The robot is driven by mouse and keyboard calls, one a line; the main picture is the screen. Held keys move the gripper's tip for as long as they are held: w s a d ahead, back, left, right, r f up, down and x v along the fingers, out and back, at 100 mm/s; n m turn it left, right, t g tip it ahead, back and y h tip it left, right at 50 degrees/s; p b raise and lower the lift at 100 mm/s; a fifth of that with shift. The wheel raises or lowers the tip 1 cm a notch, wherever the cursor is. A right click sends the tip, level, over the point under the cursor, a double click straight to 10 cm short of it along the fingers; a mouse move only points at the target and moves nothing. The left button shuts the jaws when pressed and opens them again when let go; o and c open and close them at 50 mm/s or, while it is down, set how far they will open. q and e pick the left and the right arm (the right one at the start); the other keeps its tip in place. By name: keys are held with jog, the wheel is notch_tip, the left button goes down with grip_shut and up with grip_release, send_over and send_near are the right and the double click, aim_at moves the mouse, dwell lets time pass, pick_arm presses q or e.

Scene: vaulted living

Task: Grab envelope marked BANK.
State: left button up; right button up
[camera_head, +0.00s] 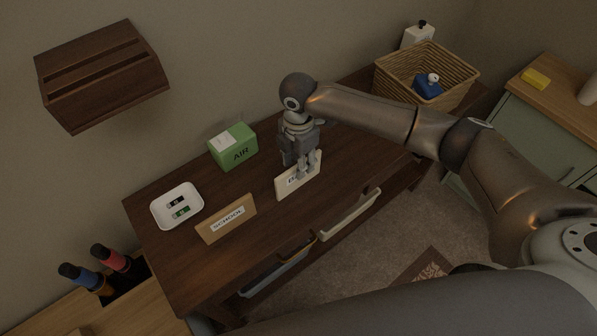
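A cream envelope (285,189) with a label starting with "B" stands near the front edge of the dark wooden table (160,262). The rest of its label is hidden behind my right gripper. My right gripper (307,172) points down at this envelope, and its fingers overlap the envelope's upper middle. I cannot tell whether the fingers are closed on it. A tan envelope marked SCHOOL (226,221) stands to its left. My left gripper is not in view.
A green AIR box (233,147) and a white tray (164,215) with two small items are on the table's left half. A wicker basket (456,86) holding a blue item is at the far right. A wooden wall rack (100,75) hangs at upper left.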

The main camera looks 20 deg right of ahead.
jog(key=shift+f, duration=1)
grip_shut()
jog(key=shift+r, duration=0.1)
